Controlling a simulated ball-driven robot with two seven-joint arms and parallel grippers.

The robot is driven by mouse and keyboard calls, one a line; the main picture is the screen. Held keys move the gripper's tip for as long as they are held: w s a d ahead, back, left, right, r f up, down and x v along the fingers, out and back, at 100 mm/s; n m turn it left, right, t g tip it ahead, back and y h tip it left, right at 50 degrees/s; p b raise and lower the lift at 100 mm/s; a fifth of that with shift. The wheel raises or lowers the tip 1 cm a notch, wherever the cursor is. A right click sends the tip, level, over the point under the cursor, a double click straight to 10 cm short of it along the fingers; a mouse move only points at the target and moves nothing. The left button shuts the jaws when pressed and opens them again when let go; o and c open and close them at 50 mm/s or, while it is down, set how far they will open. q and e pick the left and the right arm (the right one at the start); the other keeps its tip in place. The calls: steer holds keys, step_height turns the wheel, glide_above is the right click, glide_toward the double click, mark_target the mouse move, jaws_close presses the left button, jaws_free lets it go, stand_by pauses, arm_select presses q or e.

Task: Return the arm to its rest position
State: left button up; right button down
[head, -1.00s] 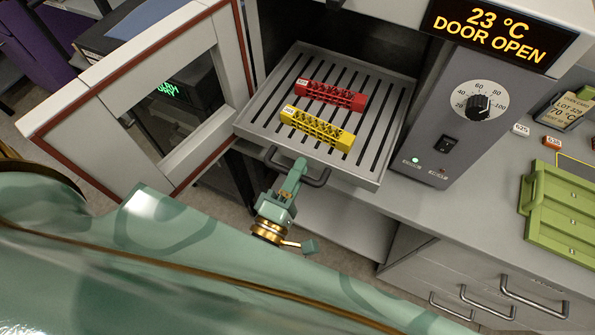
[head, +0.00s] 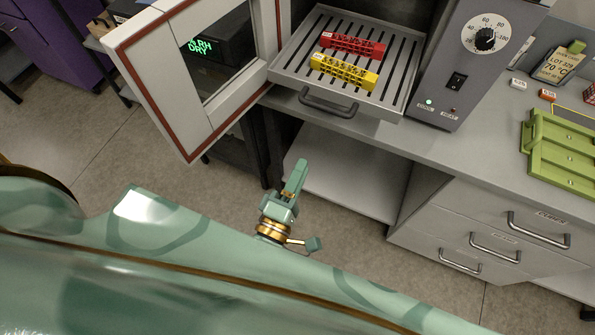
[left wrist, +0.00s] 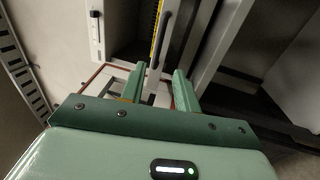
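My left gripper (head: 294,178) hangs over the floor in front of the oven, below and apart from the tray's dark handle (head: 326,106). In the left wrist view its two fingers (left wrist: 158,86) stand apart with nothing held between them. The slotted tray (head: 385,95) is pulled out of the open oven. A red lattice specimen (head: 352,45) and a yellow lattice specimen (head: 343,72) lie on it side by side. My right gripper is not in view.
The open oven door (head: 160,70) with a red-edged window stands left of the tray. The oven's control panel (head: 470,75) is to the right, with a green rack (head: 565,150) on the bench beyond. Drawers (head: 480,235) sit below. The floor around the gripper looks clear.

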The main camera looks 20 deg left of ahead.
arm_select(q)
steer(key=shift+w, duration=0.15)
steer(key=shift+f, duration=0.1)
stand_by(0.3)
steer(key=s+f+m+g+h, duration=0.1)
steer(key=s+f+m+g, duration=0.3)
steer(key=f, duration=0.5)
steer(key=s+f+m+g+h, duration=0.1)
steer(key=s+f+m+g, duration=0.15)
steer(key=f+m, duration=0.5)
steer(key=s+f+m+g+h, duration=0.1)
steer(key=s+f+m+g, duration=0.3)
steer(key=f, duration=0.5)
steer(key=s+a+f+m+g+y, duration=0.2)
steer(key=s+a+f+m+g, duration=0.1)
steer(key=s+a+f, duration=0.3)
steer(key=s+a+f+m+g+y+b, duration=0.1)
steer(key=s+a+f+m+g, duration=0.2)
steer(key=s+a+f+g, duration=0.3)
steer(key=s+a+f, duration=0.1)
steer(key=s+f, duration=0.3)
steer(key=s, duration=0.4)
steer(key=shift+s+a+y, duration=0.2)
steer(key=shift+s+y, duration=0.05)
steer(key=shift+y, duration=0.15)
